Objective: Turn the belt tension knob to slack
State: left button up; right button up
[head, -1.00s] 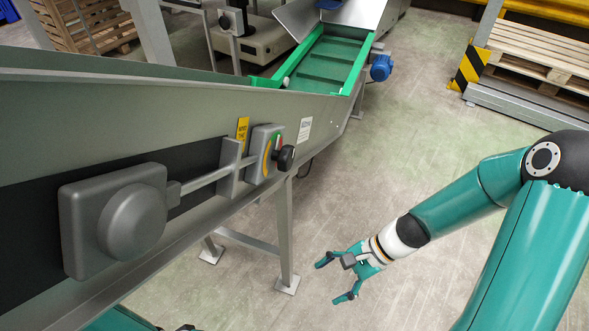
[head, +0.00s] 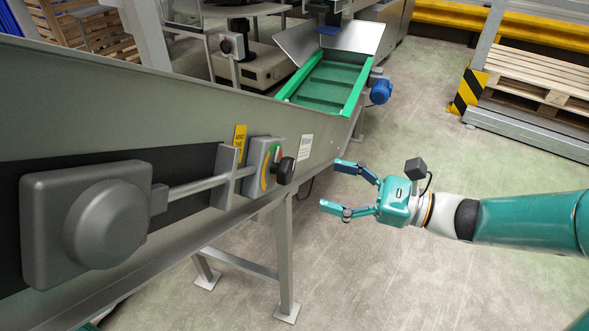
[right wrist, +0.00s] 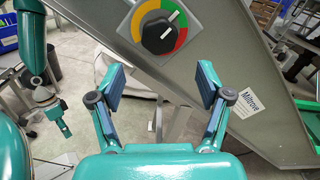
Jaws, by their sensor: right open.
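The black tension knob (head: 284,170) sits on a grey plate (head: 264,160) with a coloured dial on the conveyor's sloping side. In the right wrist view, the knob (right wrist: 159,34) shows a white pointer line towards the upper right, over an arc of yellow, green and red. My right gripper (head: 335,187) is open and empty, to the right of the knob and apart from it, fingers towards the conveyor. In the right wrist view its fingers (right wrist: 160,88) are spread below the knob.
A grey rod (head: 197,187) runs from a large grey housing (head: 92,222) through a bracket (head: 224,176) beside the dial. A conveyor leg (head: 285,255) stands below. The green belt (head: 328,87) and blue motor (head: 380,91) lie beyond. Floor right of the conveyor is open.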

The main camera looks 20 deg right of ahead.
aim_at(292, 175)
jog(key=x, duration=0.9)
jog(key=shift+w+a, duration=0.15)
jog(key=shift+a, duration=0.05)
